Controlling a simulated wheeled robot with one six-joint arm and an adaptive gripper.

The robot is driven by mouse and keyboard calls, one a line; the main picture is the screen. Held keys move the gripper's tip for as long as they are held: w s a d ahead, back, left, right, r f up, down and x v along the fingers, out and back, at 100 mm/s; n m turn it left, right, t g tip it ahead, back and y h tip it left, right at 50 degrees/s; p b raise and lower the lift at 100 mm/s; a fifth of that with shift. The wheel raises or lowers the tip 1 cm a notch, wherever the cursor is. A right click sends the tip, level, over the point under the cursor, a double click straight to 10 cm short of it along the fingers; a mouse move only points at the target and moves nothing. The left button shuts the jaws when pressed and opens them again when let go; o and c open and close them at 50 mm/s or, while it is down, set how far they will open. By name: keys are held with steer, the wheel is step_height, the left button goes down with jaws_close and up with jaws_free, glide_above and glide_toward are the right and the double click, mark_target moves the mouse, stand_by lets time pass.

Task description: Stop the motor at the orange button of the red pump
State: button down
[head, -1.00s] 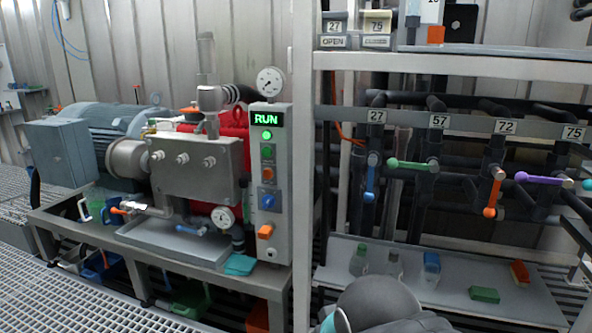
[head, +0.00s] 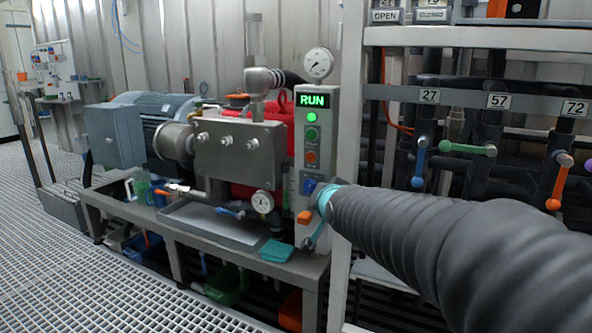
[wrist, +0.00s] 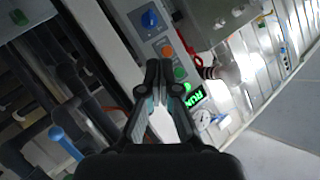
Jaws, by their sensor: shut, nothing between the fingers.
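The red pump (head: 283,142) stands on a bench behind a grey metal block in the head view. Its grey control panel (head: 327,133) shows a lit green RUN display (head: 312,100), a green lamp, a green button (head: 311,134) and an orange button (head: 310,157). The orange button is also in the wrist view (wrist: 167,50), just beyond the fingertips in the picture. My gripper (wrist: 163,80) is shut and empty in front of the panel. I cannot tell whether it touches anything. In the head view my arm largely hides it.
The panel also has a blue knob (head: 308,186) and, low down, an orange switch (head: 304,216). A white rack post (head: 350,110) stands right beside the panel. Valve 27's blue lever (head: 419,168) and valve 57's green lever (head: 467,148) are on the right. Grating floor is free at left.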

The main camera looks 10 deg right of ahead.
mark_target(310, 158)
steer(key=w+a+m+t+y+b, duration=0.1)
steer(key=w+m+t+b, duration=0.1)
steer(key=w, duration=0.6)
steer(key=w+a+m+t+y+b, duration=0.1)
steer(key=w+t, duration=0.3)
steer(key=w, duration=0.5)
steer(key=shift+w+a+f+m+t+y+b, duration=0.3)
steer(key=shift+a+m+y+b, duration=0.1)
steer(key=shift+a+b, duration=0.35)
steer(key=shift+w+d, duration=0.1)
steer(key=shift+d, duration=0.1)
steer(key=w+d+p, duration=0.2)
steer(key=w+d, duration=0.3)
steer(key=w, duration=0.2)
steer(key=shift+s, duration=0.1)
steer(key=shift+w+d+p, duration=0.25)
steer(key=shift+w+p, duration=0.05)
